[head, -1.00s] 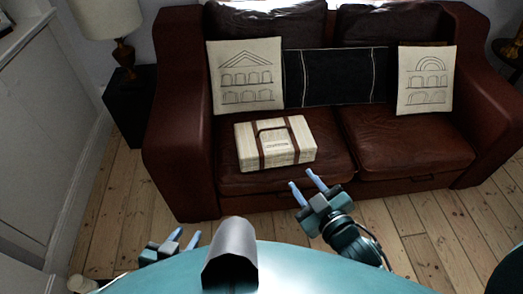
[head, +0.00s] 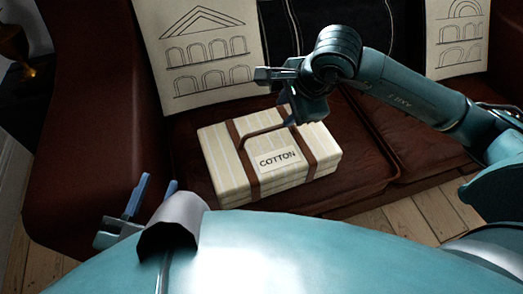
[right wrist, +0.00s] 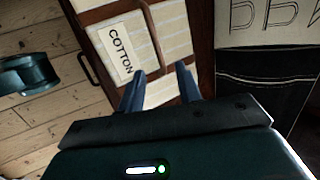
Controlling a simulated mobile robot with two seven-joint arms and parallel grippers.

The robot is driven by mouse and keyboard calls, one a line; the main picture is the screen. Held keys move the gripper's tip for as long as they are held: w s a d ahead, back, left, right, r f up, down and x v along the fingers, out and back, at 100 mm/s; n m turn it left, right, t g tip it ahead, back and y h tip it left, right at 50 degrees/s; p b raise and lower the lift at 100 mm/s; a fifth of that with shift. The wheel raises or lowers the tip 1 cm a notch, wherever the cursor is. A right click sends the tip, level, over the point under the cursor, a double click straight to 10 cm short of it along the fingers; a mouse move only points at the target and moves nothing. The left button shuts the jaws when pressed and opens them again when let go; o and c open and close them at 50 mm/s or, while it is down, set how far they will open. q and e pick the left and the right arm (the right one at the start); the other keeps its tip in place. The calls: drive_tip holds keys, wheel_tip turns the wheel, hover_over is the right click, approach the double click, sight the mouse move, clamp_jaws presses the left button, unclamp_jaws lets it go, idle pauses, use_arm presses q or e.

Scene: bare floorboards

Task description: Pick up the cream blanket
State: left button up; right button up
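The cream blanket (head: 220,165) lies folded on the brown leather sofa seat, bound with brown straps and a handle. Its white label reads COTTON, and it also shows in the right wrist view (right wrist: 165,30). My right gripper (head: 287,108) is over the blanket's strap and handle area, pointing down. In the right wrist view its two blue fingers (right wrist: 161,82) stand apart with the blanket beyond them. I cannot tell whether they touch it. My left gripper (head: 157,181) is open and empty, low at the left in front of the sofa.
The sofa's armrest (head: 85,140) rises left of the blanket. Cushions with building drawings stand against the backrest at left (head: 205,50) and right (head: 457,40), with a black cushion (head: 375,30) between them. The seat right of the blanket (head: 400,135) is clear.

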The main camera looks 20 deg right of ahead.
sight(268, 129)
drive_tip(key=b+x, duration=0.1)
drive_tip(key=x, duration=0.5)
drive_tip(key=shift+a+f, duration=0.1)
drive_tip(key=shift+f, duration=0.15)
drive_tip(key=x, duration=0.1)
drive_tip(key=b+x, duration=0.1)
drive_tip(key=x, duration=0.1)
drive_tip(key=b+x, duration=0.1)
drive_tip(key=shift+s+a+f, duration=0.2)
drive_tip(key=shift+s+a, duration=0.05)
drive_tip(key=shift+a, duration=0.15)
drive_tip(key=shift+w+a+f, duration=0.1)
drive_tip(key=shift+w+f, duration=0.15)
drive_tip(key=shift+f, duration=0.15)
use_arm(q)
drive_tip(key=shift+w+d+n+h, duration=0.1)
drive_tip(key=shift+d+n+h, duration=0.3)
drive_tip(key=shift+d+h, duration=0.1)
use_arm(e)
drive_tip(key=shift+c, duration=0.3)
clamp_jaws()
use_arm(q)
drive_tip(key=shift+a, duration=0.1)
use_arm(e)
drive_tip(key=shift+r, duration=0.15)
